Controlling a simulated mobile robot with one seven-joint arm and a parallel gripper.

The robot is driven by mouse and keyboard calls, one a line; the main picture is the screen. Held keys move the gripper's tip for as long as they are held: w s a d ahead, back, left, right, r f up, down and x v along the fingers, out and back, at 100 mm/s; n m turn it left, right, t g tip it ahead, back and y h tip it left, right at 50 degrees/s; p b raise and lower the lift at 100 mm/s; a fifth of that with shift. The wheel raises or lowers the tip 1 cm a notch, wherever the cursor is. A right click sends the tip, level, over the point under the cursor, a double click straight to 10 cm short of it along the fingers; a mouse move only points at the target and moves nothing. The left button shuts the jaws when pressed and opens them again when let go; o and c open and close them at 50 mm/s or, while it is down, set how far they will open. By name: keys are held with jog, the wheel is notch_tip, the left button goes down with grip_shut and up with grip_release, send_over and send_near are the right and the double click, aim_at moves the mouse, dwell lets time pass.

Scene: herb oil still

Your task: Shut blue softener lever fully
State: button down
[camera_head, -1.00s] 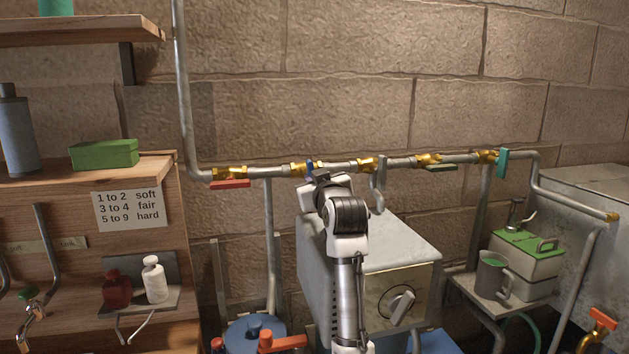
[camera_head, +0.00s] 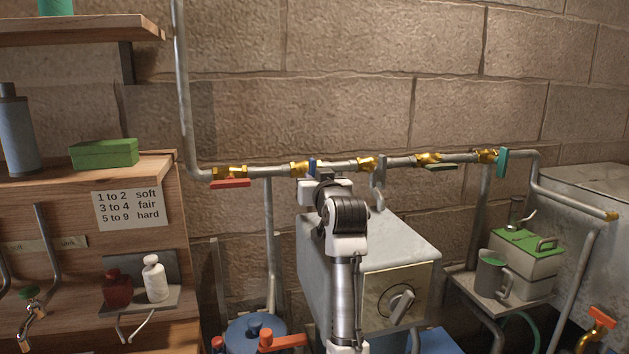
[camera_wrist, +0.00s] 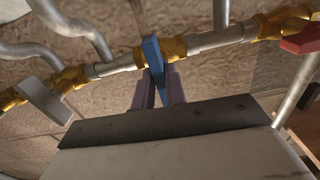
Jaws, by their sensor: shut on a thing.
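The blue lever (camera_head: 312,167) sits on a brass valve (camera_head: 299,169) along the wall pipe. In the head view it looks upright, across the pipe. In the wrist view the blue lever (camera_wrist: 153,54) also crosses the pipe and runs down between the fingers of my gripper (camera_wrist: 162,88). My gripper is shut on the lever, one finger on each side. In the head view my gripper (camera_head: 324,176) is at the pipe, and my wrist hides part of the lever and the fingertips.
A grey metal box (camera_head: 390,245) stands below, close to my arm.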

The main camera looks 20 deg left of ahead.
jog(key=c, duration=1.5)
grip_release()
jog(key=shift+o, duration=0.2)
jog(key=shift+s+d, duration=0.1)
jog(key=b+v, duration=0.5)
jog(key=v, duration=0.8)
jog(key=shift+s+d, duration=0.2)
jog(key=shift+s, duration=0.05)
